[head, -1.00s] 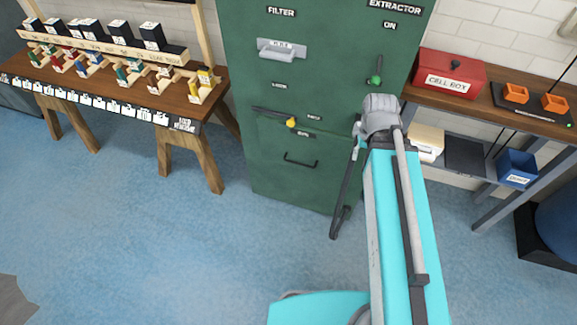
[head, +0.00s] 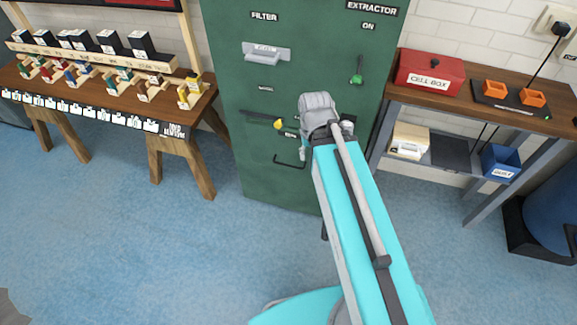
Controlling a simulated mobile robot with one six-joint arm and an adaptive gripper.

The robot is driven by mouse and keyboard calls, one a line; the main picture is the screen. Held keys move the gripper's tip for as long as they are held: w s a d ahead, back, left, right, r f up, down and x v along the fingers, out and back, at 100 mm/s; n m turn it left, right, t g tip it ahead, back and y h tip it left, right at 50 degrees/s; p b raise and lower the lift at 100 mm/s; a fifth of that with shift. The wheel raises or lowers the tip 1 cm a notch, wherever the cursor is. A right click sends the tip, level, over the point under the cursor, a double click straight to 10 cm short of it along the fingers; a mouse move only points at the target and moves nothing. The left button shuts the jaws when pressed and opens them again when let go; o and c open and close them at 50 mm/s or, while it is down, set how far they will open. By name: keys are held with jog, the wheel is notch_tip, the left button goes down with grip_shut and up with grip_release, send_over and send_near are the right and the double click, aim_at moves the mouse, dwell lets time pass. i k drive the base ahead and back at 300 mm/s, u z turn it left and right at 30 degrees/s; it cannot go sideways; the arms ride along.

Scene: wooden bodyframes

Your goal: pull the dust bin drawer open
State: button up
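The green cabinet (head: 235,95) stands at the back middle in the head view. Its low drawer front has a dark bar handle (head: 287,162), whose right end is close to or behind my arm in the picture. The drawer front looks flush with the cabinet, so it appears shut. Above it is a dark lever with a yellow knob (head: 279,125). My arm crosses in front of the cabinet's lower right part. My gripper is mostly hidden behind the arm; only a small dark piece shows below it, and its fingers cannot be made out.
A wooden table (head: 205,98) with small coloured pieces stands left. The blue floor (head: 130,250) before the cabinet is clear.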

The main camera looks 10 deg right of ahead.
aim_at(269, 145)
jog(key=z, duration=0.05)
jog(key=k, duration=1.1)
jog(key=z, duration=0.7)
jog(key=i, duration=1)
